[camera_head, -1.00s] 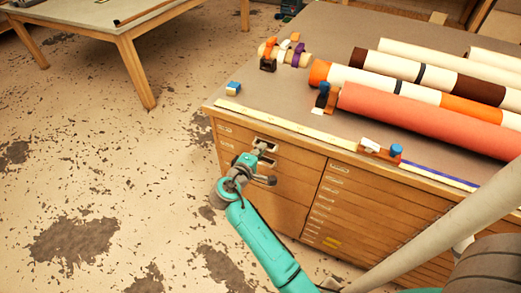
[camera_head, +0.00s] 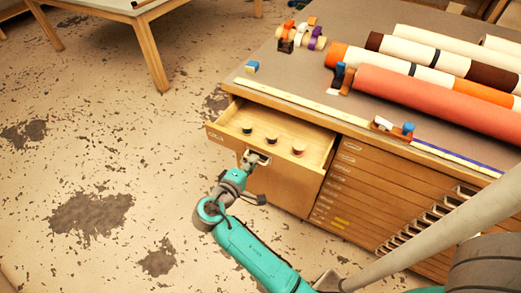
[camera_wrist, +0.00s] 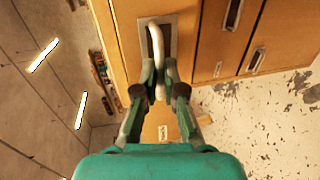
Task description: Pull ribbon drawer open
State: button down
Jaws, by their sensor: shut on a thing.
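The ribbon drawer (camera_head: 228,134) is the top left drawer of the wooden cabinet, and it stands pulled out. Several small spools (camera_head: 271,137) lie inside it in a row. My gripper (camera_head: 254,160) is at the drawer's front, at its handle. In the wrist view the two fingers of my gripper (camera_wrist: 159,75) are closed around the pale curved handle (camera_wrist: 156,45) in its dark recess. The lower part of the drawer front is partly hidden by my gripper in the head view.
The cabinet top (camera_head: 300,75) carries rolls, including a long coral roll (camera_head: 430,95), and a small spool stand (camera_head: 302,36). A bank of shallow drawers (camera_head: 370,190) is to the right. The floor (camera_head: 110,150) at left is clear; another table (camera_head: 110,8) stands behind.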

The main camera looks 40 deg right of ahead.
jog(key=shift+f+v, duration=0.25)
jog(key=shift+v, duration=0.9)
jog(key=shift+f+v, duration=0.25)
jog(key=shift+v, duration=0.9)
jog(key=shift+a, duration=0.1)
jog(key=c, duration=1.3)
grip_release()
jog(key=shift+o, duration=0.2)
jog(key=v, duration=1.2)
